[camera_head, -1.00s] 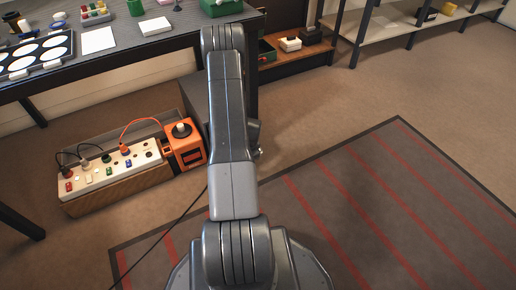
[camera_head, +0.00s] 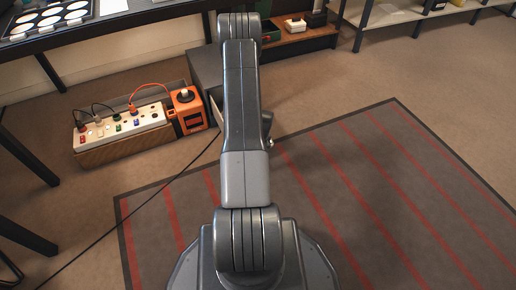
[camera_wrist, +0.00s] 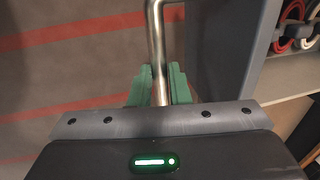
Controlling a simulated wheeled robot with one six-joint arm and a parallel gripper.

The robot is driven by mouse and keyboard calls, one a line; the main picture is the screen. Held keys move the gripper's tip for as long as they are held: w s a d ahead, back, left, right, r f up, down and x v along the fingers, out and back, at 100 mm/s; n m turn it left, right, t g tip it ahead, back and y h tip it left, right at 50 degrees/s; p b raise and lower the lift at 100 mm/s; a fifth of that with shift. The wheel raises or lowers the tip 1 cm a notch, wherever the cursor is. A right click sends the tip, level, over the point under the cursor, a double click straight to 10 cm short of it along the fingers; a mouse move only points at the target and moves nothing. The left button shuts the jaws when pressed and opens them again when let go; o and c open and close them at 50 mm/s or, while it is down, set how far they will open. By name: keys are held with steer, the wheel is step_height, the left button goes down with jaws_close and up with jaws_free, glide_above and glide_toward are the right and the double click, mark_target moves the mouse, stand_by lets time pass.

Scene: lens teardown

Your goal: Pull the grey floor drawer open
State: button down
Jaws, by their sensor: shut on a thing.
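My gripper (camera_wrist: 159,80) has its green fingers closed around an upright metal bar handle (camera_wrist: 156,35) in the wrist view. The handle stands in front of a grey drawer front (camera_wrist: 232,45). Behind that front, red and white coiled things (camera_wrist: 294,28) show in an open space, cut off by the picture's edge. In the head view, a grey box (camera_head: 206,68) stands under the bench.
A socket strip (camera_head: 119,123) on a wooden box and an orange device (camera_head: 188,112) sit left of the grey box. A black cable (camera_head: 128,210) crosses the floor.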

stand_by(0.3)
steer(key=c, duration=1.4)
jaws_free()
steer(key=shift+o, duration=0.2)
step_height(320, 180, up, 14)
steer(key=s+d+p, duration=0.1)
steer(key=s+p, duration=0.1)
steer(key=p, duration=0.2)
steer(key=shift+s+f+p, duration=0.25)
steer(key=shift+s+p, duration=0.1)
steer(key=shift+p, duration=0.05)
steer(key=f+b, duration=0.1)
steer(key=f, duration=0.3)
steer(key=w+f+b, duration=0.1)
steer(key=f+b, duration=0.1)
steer(key=f, duration=0.3)
steer(key=w+a+f+b, duration=0.1)
steer(key=f+b, duration=0.1)
steer(key=f, duration=0.2)
steer(key=shift+w+f, duration=0.25)
steer(key=shift+w, duration=0.1)
steer(key=shift+w+a, duration=0.1)
steer(key=shift+w, duration=0.15)
